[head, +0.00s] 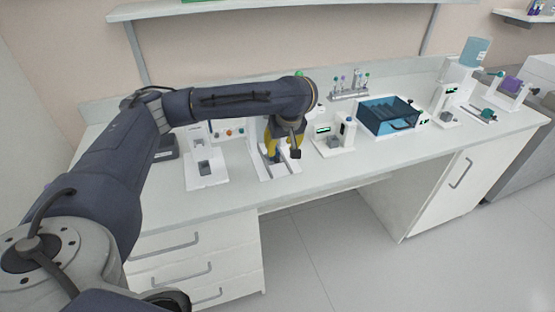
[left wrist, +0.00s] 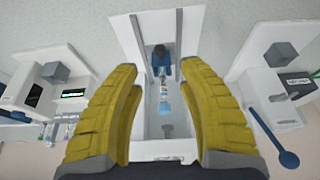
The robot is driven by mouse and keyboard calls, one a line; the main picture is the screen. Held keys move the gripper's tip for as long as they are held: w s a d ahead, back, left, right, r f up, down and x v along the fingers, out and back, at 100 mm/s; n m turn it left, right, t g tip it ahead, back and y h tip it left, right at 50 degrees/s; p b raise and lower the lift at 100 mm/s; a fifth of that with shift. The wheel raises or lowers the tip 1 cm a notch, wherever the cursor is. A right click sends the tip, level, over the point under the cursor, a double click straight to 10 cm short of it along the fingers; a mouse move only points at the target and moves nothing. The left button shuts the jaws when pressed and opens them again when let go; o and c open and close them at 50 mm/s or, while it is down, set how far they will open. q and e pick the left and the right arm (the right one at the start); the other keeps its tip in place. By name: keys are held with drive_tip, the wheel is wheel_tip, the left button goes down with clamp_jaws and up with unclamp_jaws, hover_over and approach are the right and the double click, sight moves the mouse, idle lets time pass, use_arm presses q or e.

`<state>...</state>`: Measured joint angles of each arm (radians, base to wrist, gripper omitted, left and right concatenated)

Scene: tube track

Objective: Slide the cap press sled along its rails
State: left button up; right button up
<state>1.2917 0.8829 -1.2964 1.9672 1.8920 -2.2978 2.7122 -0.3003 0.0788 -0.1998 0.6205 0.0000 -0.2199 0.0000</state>
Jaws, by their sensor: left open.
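My left gripper (head: 282,146) points down over a white track base (head: 280,174) on the bench. In the left wrist view its yellow fingers (left wrist: 160,115) are open, one on each side of the white track (left wrist: 158,20). Two raised rails run along the track. A dark blue block (left wrist: 161,57), which looks like the sled, sits between the rails. A small clear and light-blue piece (left wrist: 164,95) lies in line with it, between the fingers in the picture. I cannot tell whether the fingers touch anything. In the head view the gripper hides most of the track. My right gripper is not in view.
A white device with a grey block (head: 204,167) stands left of the track. Another white device (head: 333,138) stands close on its right. Farther right is a blue transparent box (head: 388,117). The front strip of the bench (head: 330,180) is clear.

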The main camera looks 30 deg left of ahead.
sight(277, 159)
use_arm(q)
drive_tip(key=shift+x, duration=4.5)
drive_tip(key=shift+o, duration=0.3)
clamp_jaws()
